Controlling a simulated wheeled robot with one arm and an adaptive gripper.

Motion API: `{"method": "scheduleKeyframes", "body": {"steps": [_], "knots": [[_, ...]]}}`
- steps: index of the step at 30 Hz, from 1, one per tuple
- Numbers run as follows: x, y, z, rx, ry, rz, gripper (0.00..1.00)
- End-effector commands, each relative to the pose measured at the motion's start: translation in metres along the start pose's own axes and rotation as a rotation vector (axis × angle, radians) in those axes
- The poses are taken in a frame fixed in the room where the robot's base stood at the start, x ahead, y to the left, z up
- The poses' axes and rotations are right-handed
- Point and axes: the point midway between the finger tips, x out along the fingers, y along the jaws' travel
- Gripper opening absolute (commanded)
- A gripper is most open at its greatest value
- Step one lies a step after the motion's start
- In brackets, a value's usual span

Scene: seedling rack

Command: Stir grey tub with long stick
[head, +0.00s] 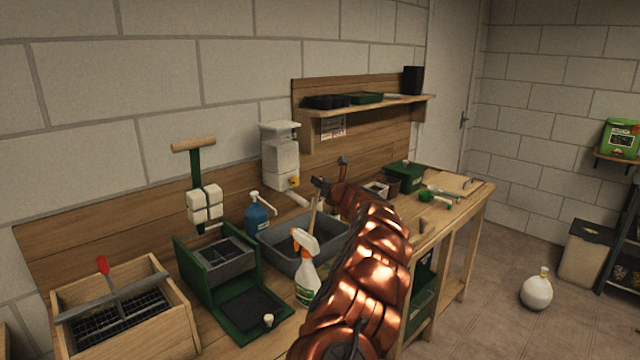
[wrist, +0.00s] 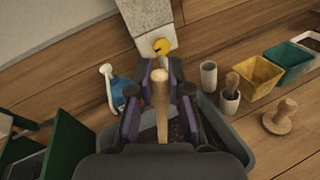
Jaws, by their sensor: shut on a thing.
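The grey tub (head: 278,258) stands on the bench against the back board. Its rim (wrist: 236,150) and dark contents show below my gripper in the wrist view. The long wooden stick (head: 312,217) runs down from my gripper (head: 320,186) into the tub's area. In the wrist view my gripper (wrist: 161,92) is shut on the stick (wrist: 161,112), whose rounded top sticks up between the fingers. The stick's lower end is hidden, so I cannot tell how deep it reaches.
A white spray bottle (head: 306,270) stands in front of the tub and a blue bottle (head: 257,215) behind it. A green press (head: 215,270) is to the left. A wall dispenser (head: 281,155) hangs above. Small pots and a wooden tamper (wrist: 281,117) lie to the right.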

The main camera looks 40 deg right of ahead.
Motion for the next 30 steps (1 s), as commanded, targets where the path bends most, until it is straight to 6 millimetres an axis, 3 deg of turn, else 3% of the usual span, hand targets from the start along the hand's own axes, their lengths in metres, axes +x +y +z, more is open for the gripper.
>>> {"method": "scheduleKeyframes", "body": {"steps": [30], "knots": [[-0.006, 0.018, 0.077, 0.0, 0.0, -0.001, 0.0]]}}
